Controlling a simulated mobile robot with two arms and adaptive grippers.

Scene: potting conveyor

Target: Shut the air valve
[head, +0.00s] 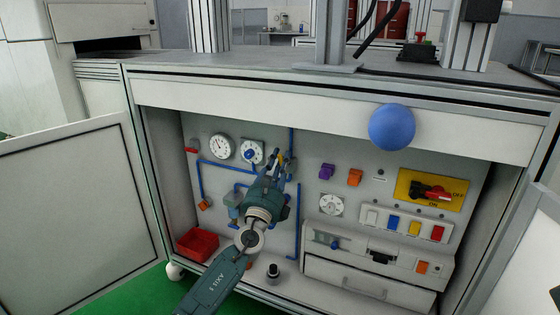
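My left gripper (281,160) reaches into the open cabinet from below, its fingers pointing up at the back panel. The fingertips are in front of a small fitting with a yellow part and blue tubing (291,138), which may be the air valve. The fingers hide most of this fitting, so I cannot tell its position, whether they touch it, or how far apart they are. A pressure gauge (221,147) is further left. My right gripper is not in view.
Both cabinet doors stand open, the left one (75,220) wide. A yellow plate with a red-and-black rotary switch (430,191) is at right. A blue ball (392,127) shows before the counter's front edge. A red bin (197,244) and a drawer unit (350,281) sit below.

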